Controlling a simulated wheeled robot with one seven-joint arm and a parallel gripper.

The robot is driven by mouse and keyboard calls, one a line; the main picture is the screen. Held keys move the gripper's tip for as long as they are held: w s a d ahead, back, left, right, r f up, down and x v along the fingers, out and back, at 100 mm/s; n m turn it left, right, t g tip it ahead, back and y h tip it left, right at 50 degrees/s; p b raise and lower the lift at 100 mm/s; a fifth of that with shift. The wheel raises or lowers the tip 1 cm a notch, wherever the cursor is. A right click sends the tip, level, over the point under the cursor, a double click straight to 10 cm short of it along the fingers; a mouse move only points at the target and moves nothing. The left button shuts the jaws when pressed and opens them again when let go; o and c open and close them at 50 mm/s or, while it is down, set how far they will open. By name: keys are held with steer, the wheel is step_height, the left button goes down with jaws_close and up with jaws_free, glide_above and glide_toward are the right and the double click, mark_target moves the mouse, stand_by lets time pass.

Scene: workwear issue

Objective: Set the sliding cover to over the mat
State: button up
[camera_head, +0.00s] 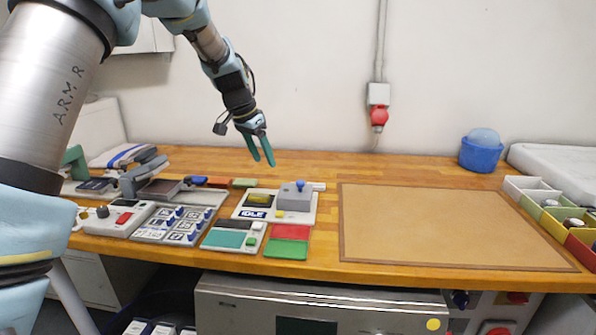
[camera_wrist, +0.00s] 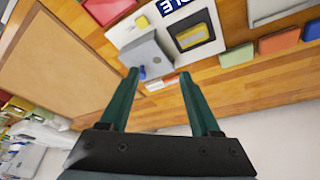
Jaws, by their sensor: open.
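A grey block with a blue knob, which looks like the sliding cover (camera_head: 291,201), sits on the right part of a white panel (camera_head: 308,218). It also shows in the wrist view (camera_wrist: 150,52). Left of it on the panel, a yellow pad in a dark frame (camera_head: 259,199) is uncovered, above an "IDLE" label. A large brown mat (camera_head: 440,225) lies on the bench right of the panel. I cannot tell which of these the task calls the mat. My gripper (camera_head: 264,162) is open and empty, above and behind the panel, apart from the knob (camera_wrist: 142,72).
Left of the panel are a switch plate (camera_head: 175,226) with several blue levers and a grey box with a red button (camera_head: 118,219). Red (camera_head: 290,231) and green (camera_head: 286,249) tiles lie in front. A blue tub (camera_head: 480,156) and divided bins (camera_head: 560,215) stand right.

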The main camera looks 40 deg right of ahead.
steer(key=m, duration=0.2)
glide_toward(300, 181)
steer(key=a+r, duration=0.2)
steer(key=p+x, duration=0.1)
steer(key=x, duration=0.2)
steer(key=p+x, duration=0.2)
steer(key=x, duration=0.2)
steer(key=d+p+x, duration=0.1)
steer(key=x, duration=0.3)
steer(key=shift+s+r, duration=0.15)
steer(key=shift+s, duration=0.05)
steer(key=shift+a, duration=0.1)
steer(key=shift+c, duration=0.2)
jaws_close()
